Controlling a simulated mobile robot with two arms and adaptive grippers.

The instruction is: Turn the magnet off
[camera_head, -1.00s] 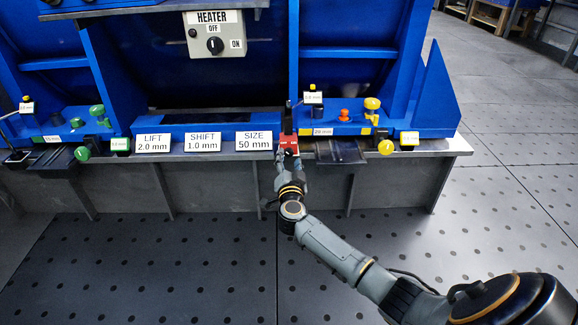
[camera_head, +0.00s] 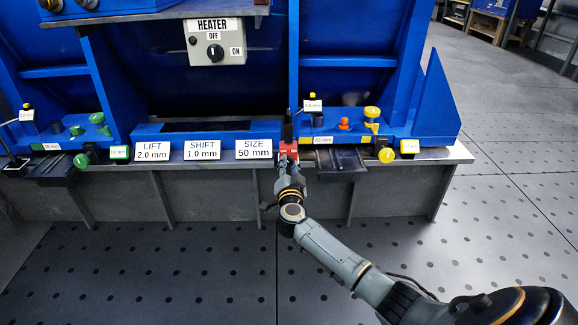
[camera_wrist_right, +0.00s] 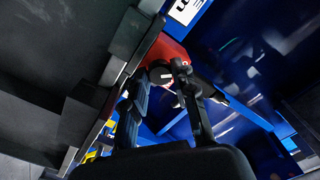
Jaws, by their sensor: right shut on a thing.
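The magnet is a small red block (camera_head: 288,149) with a dark upright part behind it, at the front edge of the blue fixture. My right gripper (camera_head: 287,161) reaches it from the front, and its fingers hide part of the block. In the right wrist view the red block (camera_wrist_right: 174,52) lies just beyond the fingertips. A dark round knob (camera_wrist_right: 160,75) with a pale mark on it sits between the fingers, and the gripper is shut on it. The angle of the knob is hard to read. My left gripper is not in view.
The SIZE sign (camera_head: 254,149) stands just left of the magnet, and a dark block (camera_head: 340,163) sits to its right. A yellow knob (camera_head: 386,155) is farther right. The heater box (camera_head: 216,45) hangs above. The floor in front is clear.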

